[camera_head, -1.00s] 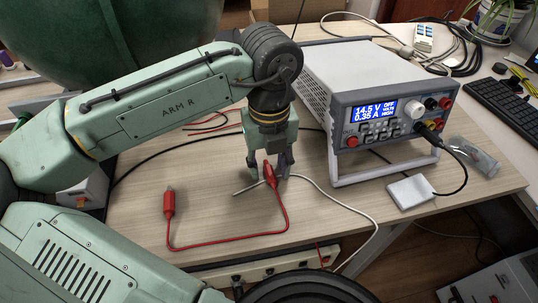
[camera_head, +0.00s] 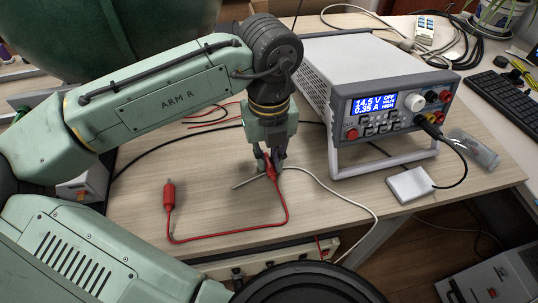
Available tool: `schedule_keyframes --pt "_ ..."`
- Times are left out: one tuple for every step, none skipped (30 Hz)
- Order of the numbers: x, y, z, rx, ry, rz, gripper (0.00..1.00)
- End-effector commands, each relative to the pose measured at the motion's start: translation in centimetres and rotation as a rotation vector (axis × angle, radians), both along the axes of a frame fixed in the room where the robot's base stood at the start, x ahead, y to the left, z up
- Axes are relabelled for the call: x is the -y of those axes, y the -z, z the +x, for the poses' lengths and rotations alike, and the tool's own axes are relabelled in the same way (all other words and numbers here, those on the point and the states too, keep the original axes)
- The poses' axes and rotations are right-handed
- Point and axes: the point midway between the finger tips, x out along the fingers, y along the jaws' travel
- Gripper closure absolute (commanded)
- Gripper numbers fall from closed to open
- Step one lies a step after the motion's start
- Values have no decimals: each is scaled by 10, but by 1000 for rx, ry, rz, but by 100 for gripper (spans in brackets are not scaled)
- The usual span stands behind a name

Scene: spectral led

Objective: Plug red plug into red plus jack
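A red plug (camera_head: 271,171) stands on the desk between the fingertips of my gripper (camera_head: 269,166), which points down with its fingers close in on the plug. Part of the plug is hidden by the fingers. A red wire runs from it in a loop to a second red plug or clip (camera_head: 169,193) on the left. The grey power supply (camera_head: 375,105) stands to the right of my gripper. Its front has a red jack (camera_head: 445,96) at the far right edge and more coloured jacks below, where a black plug (camera_head: 430,130) sits.
A white lead (camera_head: 330,197) runs past my gripper across the desk. A small white box (camera_head: 410,184) lies in front of the supply. Black and red wires lie behind my gripper. The desk's front edge is close; bare wood lies around the red loop.

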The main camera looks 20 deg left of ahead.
Motion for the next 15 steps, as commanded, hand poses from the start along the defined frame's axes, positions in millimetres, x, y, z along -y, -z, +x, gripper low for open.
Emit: schedule_keyframes --pt "0 0 0 0 0 0 91" --pt "0 0 0 0 0 0 93" --pt "0 0 0 0 0 0 95" --pt "0 0 0 0 0 0 97" --pt "0 0 0 0 0 0 99" --pt "0 0 0 0 0 0 100" --pt "0 0 0 0 0 0 100" --pt "0 0 0 0 0 0 100" --pt "0 0 0 0 0 0 100" --pt "0 0 0 0 0 0 100" --pt "0 0 0 0 0 0 100" --pt "0 0 0 0 0 0 84" --pt "0 0 0 0 0 0 82" --pt "0 0 0 0 0 0 80" --pt "0 0 0 0 0 0 77"
